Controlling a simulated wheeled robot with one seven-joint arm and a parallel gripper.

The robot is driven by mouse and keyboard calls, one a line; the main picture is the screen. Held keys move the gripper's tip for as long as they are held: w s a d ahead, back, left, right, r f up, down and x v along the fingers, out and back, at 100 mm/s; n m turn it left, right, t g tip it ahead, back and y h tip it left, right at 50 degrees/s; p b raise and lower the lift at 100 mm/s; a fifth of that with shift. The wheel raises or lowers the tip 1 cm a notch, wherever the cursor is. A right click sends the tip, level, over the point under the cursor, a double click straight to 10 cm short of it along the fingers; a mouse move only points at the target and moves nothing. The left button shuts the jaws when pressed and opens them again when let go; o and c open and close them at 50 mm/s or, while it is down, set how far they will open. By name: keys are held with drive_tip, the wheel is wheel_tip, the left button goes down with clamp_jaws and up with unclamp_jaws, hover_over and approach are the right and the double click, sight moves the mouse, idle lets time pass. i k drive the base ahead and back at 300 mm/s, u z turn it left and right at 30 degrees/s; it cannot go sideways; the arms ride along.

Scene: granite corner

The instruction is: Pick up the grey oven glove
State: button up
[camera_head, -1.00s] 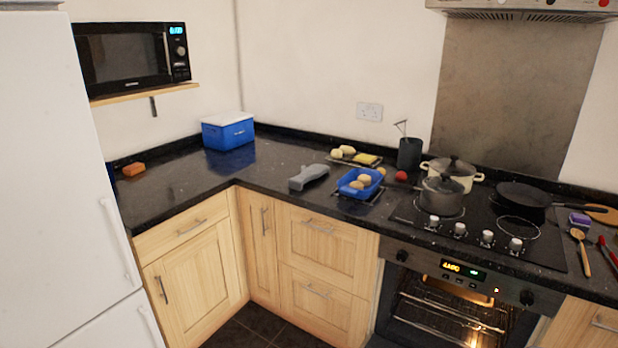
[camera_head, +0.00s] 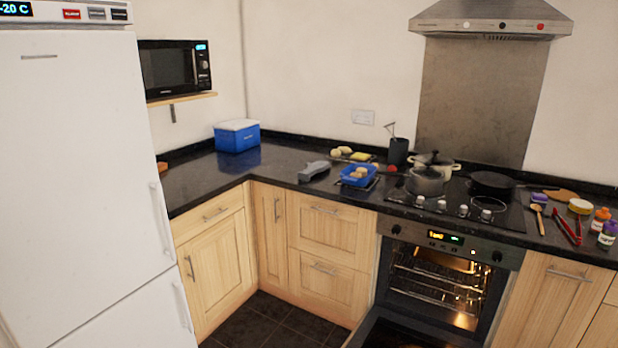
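The grey oven glove (camera_head: 314,171) lies on the dark granite counter (camera_head: 214,184), near its front edge and just right of the inner corner. It is left of a blue tray (camera_head: 352,180) and apart from it. Nothing covers it. My gripper and arm are not in this view.
The oven door (camera_head: 392,335) hangs open low in front of the lit oven. A white fridge-freezer (camera_head: 90,180) stands at the left. Pots (camera_head: 426,181) and a pan (camera_head: 491,181) stand on the hob. A blue cooler box (camera_head: 237,137) sits at the back corner. Counter left of the glove is clear.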

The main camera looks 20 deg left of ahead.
sight(317, 167)
drive_tip(key=u, duration=1.1)
drive_tip(key=i, duration=3.8)
drive_tip(key=u, duration=1.75)
